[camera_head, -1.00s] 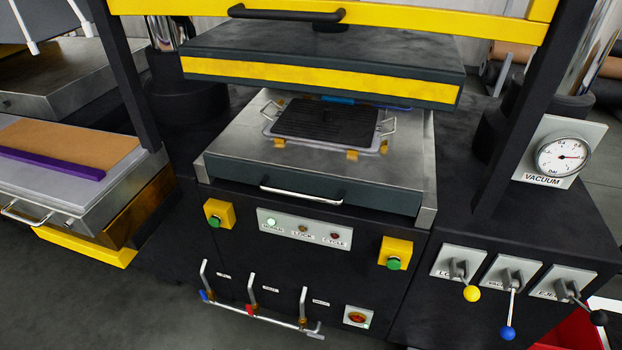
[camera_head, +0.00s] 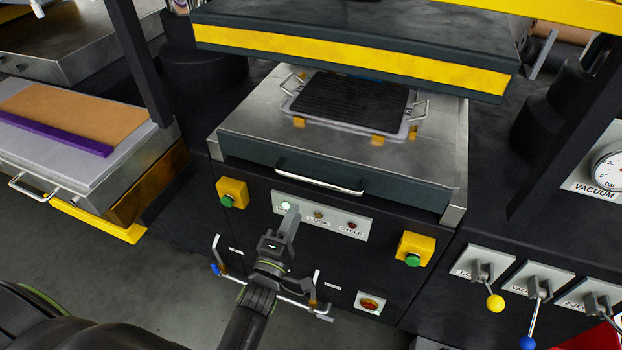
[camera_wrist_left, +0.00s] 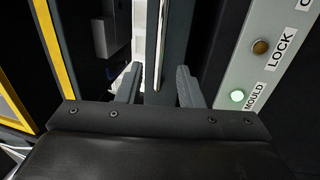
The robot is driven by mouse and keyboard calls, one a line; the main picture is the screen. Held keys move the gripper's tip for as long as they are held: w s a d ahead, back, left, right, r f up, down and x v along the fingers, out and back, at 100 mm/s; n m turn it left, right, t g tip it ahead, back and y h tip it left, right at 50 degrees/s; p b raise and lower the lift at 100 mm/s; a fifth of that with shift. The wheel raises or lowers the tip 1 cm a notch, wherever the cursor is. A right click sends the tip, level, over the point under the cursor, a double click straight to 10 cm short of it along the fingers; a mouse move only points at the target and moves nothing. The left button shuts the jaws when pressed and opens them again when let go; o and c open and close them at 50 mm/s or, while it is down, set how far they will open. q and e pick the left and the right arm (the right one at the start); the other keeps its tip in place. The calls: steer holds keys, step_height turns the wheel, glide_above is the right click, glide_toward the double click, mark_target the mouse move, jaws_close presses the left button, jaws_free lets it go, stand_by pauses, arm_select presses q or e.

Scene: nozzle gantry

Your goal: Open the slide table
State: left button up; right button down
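The slide table (camera_head: 245,152) is a grey metal slab with a dark green front, lying below the raised yellow-striped press plate. Its silver bar handle (camera_head: 320,181) runs along the front. My left gripper (camera_head: 290,215) is in front of the machine, overlapping the indicator panel below the handle in the head view. In the left wrist view its two fingers (camera_wrist_left: 158,78) stand apart. The dark green front (camera_wrist_left: 165,55) and the thin handle (camera_wrist_left: 157,42) show in the gap between them, beyond the fingertips; no contact is visible. My right gripper is not in view.
A black ribbed mould (camera_head: 350,100) in a metal tray lies on the table. Yellow boxes with green buttons (camera_head: 231,193) (camera_head: 415,249) flank the indicator panel (camera_head: 350,224). Levers (camera_head: 495,303) stand at lower right. A side bench (camera_head: 130,140) is at left. Open floor lies in front.

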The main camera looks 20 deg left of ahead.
mark_target(310, 180)
arm_select(q)
steer(key=w+b, duration=0.1)
steer(key=w, duration=0.2)
steer(key=w+r+b, duration=0.1)
steer(key=w, duration=0.3)
steer(key=w+b, duration=0.1)
steer(key=w, duration=0.2)
steer(key=shift+w+d+r, duration=0.15)
steer(key=shift+w+r, duration=0.1)
steer(key=shift+r, duration=0.05)
steer(key=shift+w+r, duration=0.2)
steer(key=shift+w, duration=0.25)
jaws_close()
